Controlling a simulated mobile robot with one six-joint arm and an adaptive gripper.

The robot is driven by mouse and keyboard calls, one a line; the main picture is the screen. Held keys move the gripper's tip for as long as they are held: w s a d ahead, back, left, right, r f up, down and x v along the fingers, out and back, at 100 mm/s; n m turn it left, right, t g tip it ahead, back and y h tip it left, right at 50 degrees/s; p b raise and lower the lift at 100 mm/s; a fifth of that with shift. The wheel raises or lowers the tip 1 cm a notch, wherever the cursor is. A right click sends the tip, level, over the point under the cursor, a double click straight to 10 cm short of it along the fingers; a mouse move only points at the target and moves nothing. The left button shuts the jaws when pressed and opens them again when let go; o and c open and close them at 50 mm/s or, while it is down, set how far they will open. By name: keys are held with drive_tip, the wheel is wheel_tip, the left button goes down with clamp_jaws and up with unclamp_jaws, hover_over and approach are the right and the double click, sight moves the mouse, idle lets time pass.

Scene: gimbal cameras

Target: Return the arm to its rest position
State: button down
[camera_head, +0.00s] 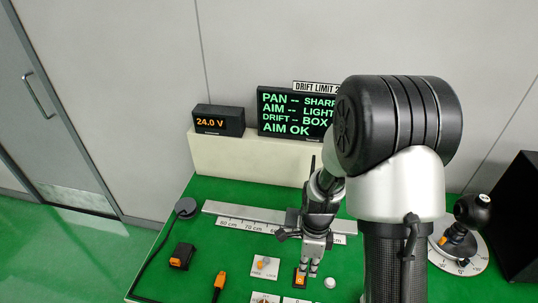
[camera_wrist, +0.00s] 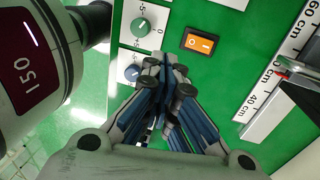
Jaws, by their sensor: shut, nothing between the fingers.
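My gripper (camera_head: 309,271) points down over the green bench, low above or at an orange rocker switch (camera_head: 300,279); the head view does not settle whether it touches. In the wrist view my gripper (camera_wrist: 168,72) has its fingers together with nothing between them, and the orange switch (camera_wrist: 199,42) shows just beyond the tips to the right. My arm reaches forward from the right side of the head view and hides part of the bench and display.
A ruled rail (camera_head: 255,221) lies behind my gripper. A black display (camera_head: 290,113) reads "AIM OK", partly hidden; a meter (camera_head: 218,121) reads 24.0 V. A round dial (camera_head: 458,250) and black box (camera_head: 520,215) stand right. Knobs (camera_wrist: 143,26) sit near the fingers.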

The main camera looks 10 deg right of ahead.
wheel_tip(320, 180, up, 17)
drive_tip(key=s+a+n+t, duration=0.1)
drive_tip(key=s+n+t, duration=0.2)
drive_tip(key=n, duration=0.7)
drive_tip(key=s+r+n+t+b, duration=0.1)
drive_tip(key=s+r+n+t, duration=0.2)
drive_tip(key=s+r+n, duration=0.6)
drive_tip(key=shift+s+a+r+n+t+h+b, duration=0.15)
drive_tip(key=shift+s+a+n+t+h+b, duration=0.3)
drive_tip(key=shift+n, duration=0.85)
drive_tip(key=shift+s+d, duration=0.1)
